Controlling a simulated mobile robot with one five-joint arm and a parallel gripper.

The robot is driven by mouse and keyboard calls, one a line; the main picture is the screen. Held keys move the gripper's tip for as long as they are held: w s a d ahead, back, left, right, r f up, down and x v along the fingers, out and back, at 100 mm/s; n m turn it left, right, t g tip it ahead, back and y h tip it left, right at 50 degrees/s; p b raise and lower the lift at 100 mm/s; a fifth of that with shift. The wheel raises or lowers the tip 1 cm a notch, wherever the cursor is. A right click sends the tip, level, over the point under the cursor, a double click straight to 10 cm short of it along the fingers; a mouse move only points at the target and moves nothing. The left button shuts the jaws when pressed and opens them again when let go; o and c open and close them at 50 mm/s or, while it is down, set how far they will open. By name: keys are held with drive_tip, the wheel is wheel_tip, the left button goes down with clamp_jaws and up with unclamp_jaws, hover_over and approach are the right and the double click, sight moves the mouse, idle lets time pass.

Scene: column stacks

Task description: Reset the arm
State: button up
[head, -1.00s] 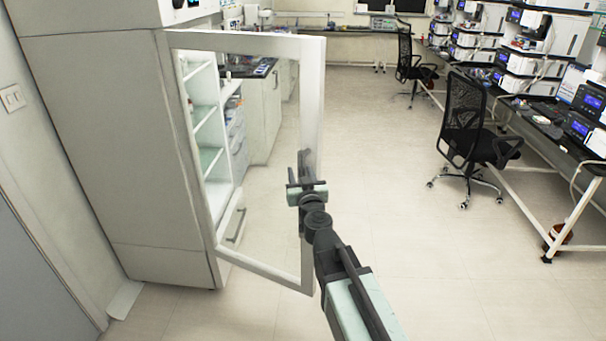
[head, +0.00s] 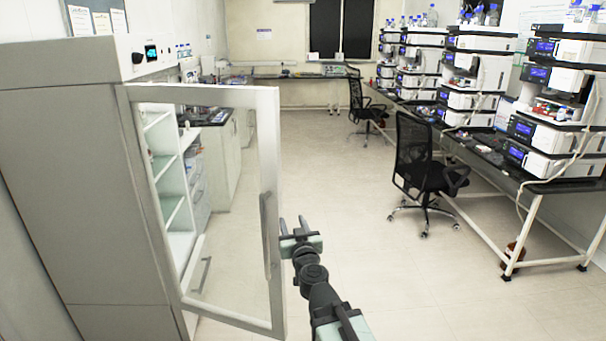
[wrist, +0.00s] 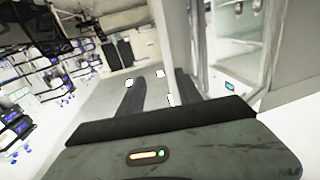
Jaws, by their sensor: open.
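My gripper (head: 292,225) is in front of the open glass door of the tall cabinet, just right of the door's edge in the head view. Its two dark fingers stand apart with nothing between them. In the wrist view the two fingers (wrist: 158,92) point away over the floor, also apart and empty. The door frame (head: 268,150) shows close to the left of my gripper, with its vertical handle (head: 268,235) next to it. I cannot tell whether a finger touches the door.
The cabinet (head: 70,180) with inner shelves (head: 165,165) stands at the left. A black office chair (head: 425,170) and another chair (head: 362,105) stand at the right by a long bench (head: 530,180) with stacked instruments. The tiled floor (head: 345,230) between is clear.

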drive_tip(key=w+d+n, duration=0.2)
drive_tip(key=d, duration=0.5)
drive_tip(key=s+d+f+n+g+p, duration=0.1)
drive_tip(key=s+d+f+g, duration=0.25)
drive_tip(key=f, duration=0.25)
drive_tip(key=s+d+f+n+g, duration=0.1)
drive_tip(key=s+d+f+g, duration=0.1)
drive_tip(key=d+f+g, duration=0.4)
drive_tip(key=s+d+f+m+g+h, duration=0.2)
drive_tip(key=s+d+f+m+g, duration=0.1)
drive_tip(key=s, duration=0.5)
drive_tip(key=s+d+f+m+g+h, duration=0.3)
drive_tip(key=s+d+f+m+g, duration=0.1)
drive_tip(key=s+f, duration=0.3)
drive_tip(key=shift+s+d+g, duration=0.35)
drive_tip(key=shift+s+d, duration=0.45)
drive_tip(key=shift+s, duration=0.05)
drive_tip(key=shift+c, duration=0.5)
